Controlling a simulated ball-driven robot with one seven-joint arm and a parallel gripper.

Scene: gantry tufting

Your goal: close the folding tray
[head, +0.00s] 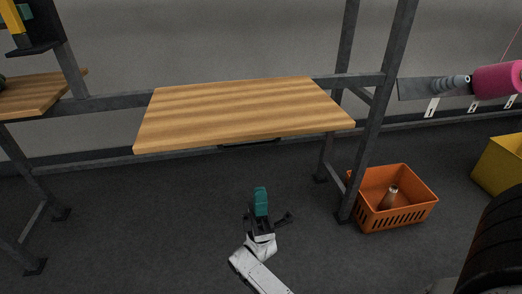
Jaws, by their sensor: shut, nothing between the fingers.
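The folding tray (245,108) is a wooden board with light and dark stripes. It stands out flat, roughly level, from the dark metal frame in the middle of the head view. A dark part shows under its front edge. My gripper (261,195) is in front of the tray and lower in the picture, over the dark floor. It has teal fingers that are shut with nothing between them. It appears apart from the tray.
A dark metal post (377,110) stands right of the tray. An orange basket (407,223) holding a cone sits on the floor at right, with a yellow bin (502,160) beyond. A pink spool (496,80) is at upper right. Another wooden surface (35,95) is at left.

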